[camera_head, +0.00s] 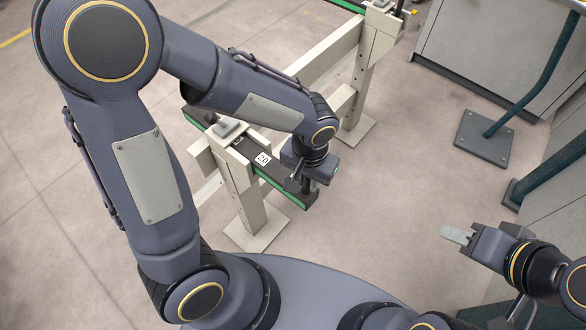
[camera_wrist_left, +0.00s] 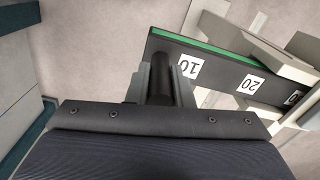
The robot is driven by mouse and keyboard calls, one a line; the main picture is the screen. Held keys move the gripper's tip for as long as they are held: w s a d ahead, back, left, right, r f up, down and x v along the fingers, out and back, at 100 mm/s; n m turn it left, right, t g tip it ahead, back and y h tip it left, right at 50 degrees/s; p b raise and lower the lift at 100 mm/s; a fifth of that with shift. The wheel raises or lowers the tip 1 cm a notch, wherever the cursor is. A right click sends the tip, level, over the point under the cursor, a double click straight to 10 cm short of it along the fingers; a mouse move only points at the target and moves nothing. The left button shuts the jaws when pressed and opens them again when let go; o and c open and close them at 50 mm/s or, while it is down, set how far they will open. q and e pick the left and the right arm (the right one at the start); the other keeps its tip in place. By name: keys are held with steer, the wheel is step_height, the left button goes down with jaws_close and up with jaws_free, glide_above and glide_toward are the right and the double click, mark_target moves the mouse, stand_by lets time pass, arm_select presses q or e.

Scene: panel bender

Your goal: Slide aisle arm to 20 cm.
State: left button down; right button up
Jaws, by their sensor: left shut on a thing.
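The aisle arm is a dark bar (camera_head: 278,185) with a green edge, set through a beige stand. It also crosses the left wrist view (camera_wrist_left: 215,62), with the labels 10 and 20 and a part-hidden label nearer the stand. In the head view the label 20 (camera_head: 262,159) is uncovered, just outside the stand's block. A black upright handle (camera_wrist_left: 160,78) is at the bar's outer end. My left gripper (camera_head: 307,183) is shut on the handle, with a finger on each side of it. My right gripper (camera_head: 457,235) is away from the bar; its finger gap is unclear.
The beige stand (camera_head: 240,185) carries a grey knob (camera_head: 227,128) on top. A second beige stand (camera_head: 358,100) with another green-edged bar is behind it. Grey machine cabinets and a dark green post on a footplate (camera_head: 484,138) are at the right. Open floor lies between.

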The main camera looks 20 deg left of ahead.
arm_select(q)
steer(key=shift+s+d, duration=0.1)
steer(key=shift+d, duration=0.1)
steer(key=c, duration=1.3)
jaws_free()
step_height(320, 180, up, 8)
steer(key=shift+f+p, duration=0.1)
steer(key=shift+p, duration=0.5)
